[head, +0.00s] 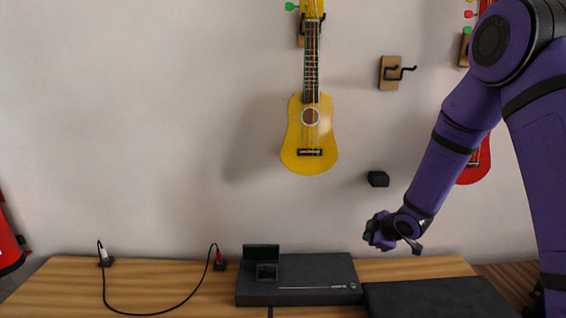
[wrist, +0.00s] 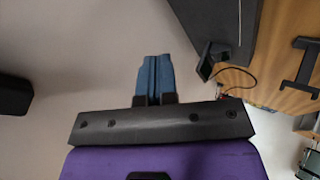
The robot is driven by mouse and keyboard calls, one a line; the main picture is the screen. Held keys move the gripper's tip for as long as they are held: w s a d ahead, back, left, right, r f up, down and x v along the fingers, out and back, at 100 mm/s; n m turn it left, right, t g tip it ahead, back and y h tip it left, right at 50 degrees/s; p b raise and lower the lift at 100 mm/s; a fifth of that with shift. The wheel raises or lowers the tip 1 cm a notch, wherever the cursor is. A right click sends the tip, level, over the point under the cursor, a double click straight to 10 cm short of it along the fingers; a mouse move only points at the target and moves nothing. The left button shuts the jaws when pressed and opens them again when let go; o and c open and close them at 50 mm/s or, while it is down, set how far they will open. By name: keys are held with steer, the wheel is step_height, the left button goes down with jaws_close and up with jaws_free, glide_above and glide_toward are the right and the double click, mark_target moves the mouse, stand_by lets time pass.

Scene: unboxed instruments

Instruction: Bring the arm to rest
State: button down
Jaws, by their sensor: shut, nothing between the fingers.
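My purple arm reaches down from the right in the head view. My gripper (head: 371,238) hangs in the air in front of the wall, above the right end of the dark case on the table. In the wrist view its two blue fingers (wrist: 155,72) lie together with nothing between them. The gripper touches nothing that I can see.
A wooden table (head: 60,290) bears a dark case (head: 305,272), a second dark case (head: 440,298) and a black cable (head: 150,313). A yellow ukulele (head: 309,135) hangs on the wall, left of an empty hook (head: 390,73). A red ukulele (head: 477,168) is partly behind my arm.

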steer(key=s+d+r+m+h, duration=0.2)
steer(key=s+d+r+m, duration=0.15)
steer(key=s+r, duration=0.55)
steer(key=s+d+r+m+h, duration=0.25)
steer(key=s+r+m, duration=0.2)
steer(key=r, duration=0.95)
steer(key=s+a+r+m+g, duration=0.1)
steer(key=s+r+m, duration=0.2)
steer(key=s, duration=0.8)
steer(key=s+a+r+m+g, duration=0.1)
steer(key=s+r+m, duration=0.2)
steer(key=s, duration=0.9)
steer(key=shift+r+m+y, duration=0.4)
steer(key=shift+r+y, duration=0.05)
steer(key=shift+r, duration=0.1)
